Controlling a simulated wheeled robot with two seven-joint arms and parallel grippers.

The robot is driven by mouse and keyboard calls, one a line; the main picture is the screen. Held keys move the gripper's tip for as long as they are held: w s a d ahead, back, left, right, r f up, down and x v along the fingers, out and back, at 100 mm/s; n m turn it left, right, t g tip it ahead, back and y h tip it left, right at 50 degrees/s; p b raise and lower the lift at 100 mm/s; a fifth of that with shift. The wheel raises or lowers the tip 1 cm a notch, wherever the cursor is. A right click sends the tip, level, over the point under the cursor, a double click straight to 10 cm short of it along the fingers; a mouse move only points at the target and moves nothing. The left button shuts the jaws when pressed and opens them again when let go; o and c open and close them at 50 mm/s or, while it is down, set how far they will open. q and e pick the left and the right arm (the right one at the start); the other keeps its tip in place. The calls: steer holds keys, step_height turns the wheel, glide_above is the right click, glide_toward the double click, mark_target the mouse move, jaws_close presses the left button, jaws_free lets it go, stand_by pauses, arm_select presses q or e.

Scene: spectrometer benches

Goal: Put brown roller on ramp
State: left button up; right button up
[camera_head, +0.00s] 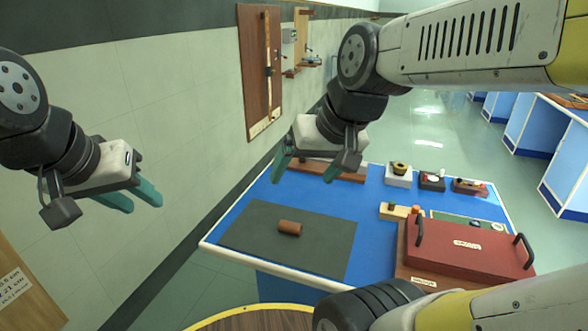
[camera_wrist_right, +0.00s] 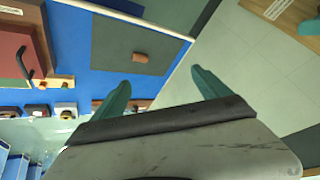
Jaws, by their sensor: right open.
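The brown roller (camera_head: 290,228) is a short cylinder lying on its side on a dark green mat (camera_head: 322,254) on the blue table. It also shows in the right wrist view (camera_wrist_right: 140,58). My right gripper (camera_head: 305,174) is open and empty, high above the table. In its wrist view its teal fingers (camera_wrist_right: 161,84) are spread, with the roller beyond them. My left gripper (camera_head: 136,198) is open and empty at the left, in front of the wall and away from the table. A low brown wooden piece (camera_head: 346,176) is partly hidden behind my right gripper; I cannot tell whether it is the ramp.
A red-brown case (camera_head: 470,248) with two black handles fills the table's right front. Small blocks and instruments, including a white block (camera_head: 398,179), stand along the back right. A wooden board (camera_head: 262,70) hangs on the wall. The mat around the roller is clear.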

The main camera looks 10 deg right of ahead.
steer(key=shift+o, duration=0.5)
steer(key=shift+s+n, duration=0.3)
steer(key=shift+s, duration=0.45)
steer(key=n+g+h, duration=0.2)
steer(key=n+g, duration=0.4)
steer(key=n, duration=2.2)
glide_above(290, 223)
steer(key=f, duration=2.4)
steer(key=shift+w+d+f, duration=0.15)
steer(key=shift+w+f, duration=0.1)
steer(key=shift+f, duration=0.1)
step_height(290, 223, down, 8)
steer(key=shift+s+r, duration=0.15)
steer(key=shift+r, duration=0.15)
steer(key=c, duration=1.6)
